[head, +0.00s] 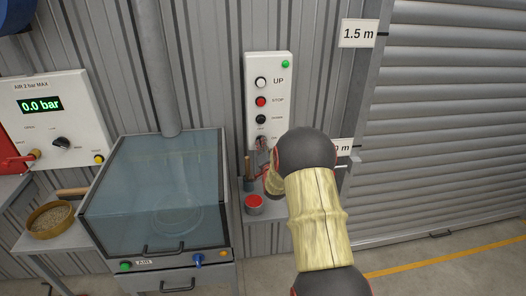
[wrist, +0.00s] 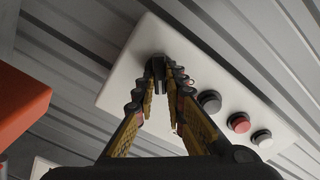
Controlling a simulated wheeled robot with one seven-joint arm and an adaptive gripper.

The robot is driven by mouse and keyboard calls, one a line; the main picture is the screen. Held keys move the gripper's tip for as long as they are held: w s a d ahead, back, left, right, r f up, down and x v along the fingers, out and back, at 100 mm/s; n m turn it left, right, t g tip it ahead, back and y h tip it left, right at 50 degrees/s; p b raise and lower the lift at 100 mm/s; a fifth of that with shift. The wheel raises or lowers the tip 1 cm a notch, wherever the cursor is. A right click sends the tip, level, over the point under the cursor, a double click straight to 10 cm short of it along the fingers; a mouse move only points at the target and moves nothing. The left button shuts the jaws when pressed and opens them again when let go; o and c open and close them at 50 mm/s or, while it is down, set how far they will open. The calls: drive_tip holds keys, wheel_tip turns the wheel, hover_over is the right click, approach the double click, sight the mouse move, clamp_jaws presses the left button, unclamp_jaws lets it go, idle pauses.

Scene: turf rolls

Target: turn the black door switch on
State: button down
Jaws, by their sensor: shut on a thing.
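The black door switch (wrist: 160,76) is a small dark knob near the lower end of the white control panel (head: 283,82). The panel also shows in the wrist view (wrist: 130,84). My gripper (wrist: 162,72) is shut on the switch, with one finger on either side of it. In the head view my gripper (head: 265,160) is at the panel's lower part and largely hidden by my arm. Which way the switch is turned is hard to tell. A green lamp (head: 285,64) shows at the panel's top right.
Above the switch are a white UP button (head: 261,82), a red STOP button (head: 261,101) and a black button (head: 260,119). A red-topped tin (head: 254,203) stands on a small shelf below. A clear-lidded cabinet (head: 160,190) is left; a ribbed shutter door (head: 450,130) is right.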

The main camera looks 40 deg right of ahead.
drive_tip(key=shift+f+m+b, duration=0.2)
drive_tip(key=shift+m+b, duration=2.1)
drive_tip(key=shift+m, duration=1.4)
drive_tip(key=c, duration=1.8)
unclamp_jaws()
drive_tip(key=shift+d, duration=0.1)
drive_tip(key=shift+c, duration=0.2)
drive_tip(key=v, duration=1.2)
